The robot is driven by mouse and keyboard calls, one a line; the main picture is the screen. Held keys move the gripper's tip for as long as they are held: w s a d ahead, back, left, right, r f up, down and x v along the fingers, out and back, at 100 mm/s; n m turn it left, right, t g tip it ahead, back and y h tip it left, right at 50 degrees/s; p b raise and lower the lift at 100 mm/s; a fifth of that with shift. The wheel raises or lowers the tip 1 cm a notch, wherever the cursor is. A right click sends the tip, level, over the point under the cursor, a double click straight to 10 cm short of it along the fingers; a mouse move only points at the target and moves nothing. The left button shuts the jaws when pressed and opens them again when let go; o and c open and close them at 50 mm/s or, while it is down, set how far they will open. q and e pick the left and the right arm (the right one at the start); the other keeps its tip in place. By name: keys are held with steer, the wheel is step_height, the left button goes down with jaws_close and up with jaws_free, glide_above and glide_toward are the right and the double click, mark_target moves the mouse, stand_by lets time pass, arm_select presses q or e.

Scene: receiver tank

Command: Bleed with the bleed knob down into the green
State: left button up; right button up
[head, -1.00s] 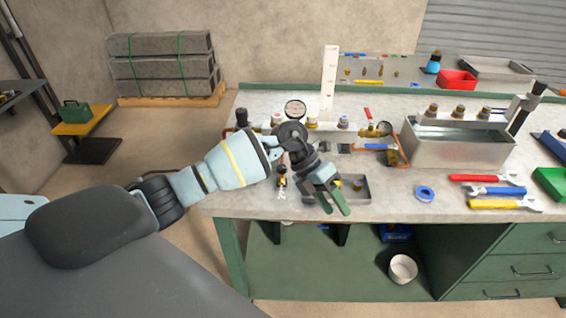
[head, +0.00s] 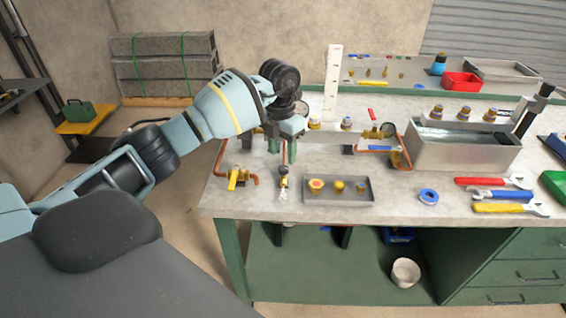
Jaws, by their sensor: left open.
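I cannot tell which one is the bleed knob. My wrist covers the left part of the row and most of the gauge there, so its needle and green band are hidden. My right gripper is not in view.
A yellow valve (head: 238,177) on copper pipe sits at the front left. A grey tray (head: 339,191) holds yellow fittings. A metal tank (head: 458,146), blue tape roll (head: 428,195) and wrenches (head: 494,182) lie to the right. A white upright plate (head: 332,80) stands behind the knobs.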

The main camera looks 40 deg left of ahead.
mark_target(283, 168)
arm_select(q)
steer(key=shift+d+f, duration=0.1)
steer(key=shift+f, duration=2.15)
steer(key=c, duration=1)
